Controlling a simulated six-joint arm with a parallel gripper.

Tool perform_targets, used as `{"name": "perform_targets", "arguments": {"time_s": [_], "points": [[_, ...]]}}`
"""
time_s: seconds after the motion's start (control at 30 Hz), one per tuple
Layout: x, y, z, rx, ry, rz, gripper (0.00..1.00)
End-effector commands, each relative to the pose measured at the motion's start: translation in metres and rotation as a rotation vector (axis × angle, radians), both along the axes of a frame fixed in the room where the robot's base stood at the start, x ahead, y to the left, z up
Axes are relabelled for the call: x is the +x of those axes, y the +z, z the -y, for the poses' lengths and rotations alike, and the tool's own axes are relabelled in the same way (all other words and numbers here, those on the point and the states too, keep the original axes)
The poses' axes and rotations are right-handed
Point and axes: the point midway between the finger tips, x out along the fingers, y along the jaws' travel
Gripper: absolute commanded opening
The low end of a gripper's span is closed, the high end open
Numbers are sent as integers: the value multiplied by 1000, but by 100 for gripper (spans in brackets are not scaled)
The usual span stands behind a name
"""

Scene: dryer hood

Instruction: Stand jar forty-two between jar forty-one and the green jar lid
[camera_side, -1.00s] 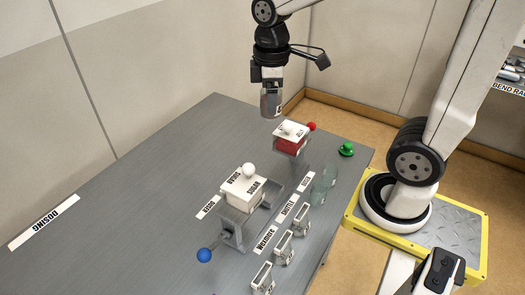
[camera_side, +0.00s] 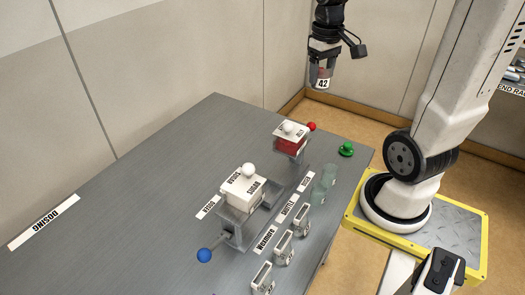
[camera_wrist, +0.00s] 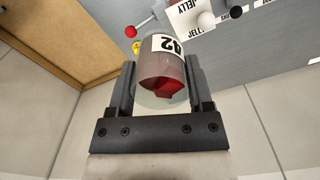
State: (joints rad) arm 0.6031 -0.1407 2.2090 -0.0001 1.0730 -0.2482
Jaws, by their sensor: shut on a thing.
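Jar forty-two (camera_side: 322,84) is a clear jar with a white label reading 42 and something red inside. My gripper (camera_side: 320,72) is shut on it and holds it high above the table, beyond its far edge in the side view. In the wrist view the jar (camera_wrist: 160,62) sits between both fingers, with red contents showing. The green jar lid (camera_side: 346,149) lies near the table's right edge. Clear glass jars (camera_side: 326,178) stand just in front of it, overlapping in view. I cannot read a number on them, so I cannot tell which is jar forty-one.
A red and white jelly dispenser (camera_side: 291,140) with a red ball knob stands left of the green lid. A sugar dispenser (camera_side: 241,190) with a blue knob stands nearer. Several small metal holders (camera_side: 283,248) line the front right.

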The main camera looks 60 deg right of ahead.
Motion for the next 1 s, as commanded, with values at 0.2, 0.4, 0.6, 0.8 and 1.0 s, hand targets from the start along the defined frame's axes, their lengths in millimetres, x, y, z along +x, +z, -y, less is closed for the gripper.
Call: {"name": "perform_targets", "arguments": {"time_s": [0.2, 0.4, 0.6, 0.8, 1.0], "points": [[-27, 0, 36, 0, -264, 0, 5], [-50, 0, 58, 0, -459, 0, 5], [-69, 0, 74, 0, -605, 0, 5], [-72, -30, 75, 4, -630, -5, 5], [-72, -73, 75, 5, -628, -7, 5]]}}
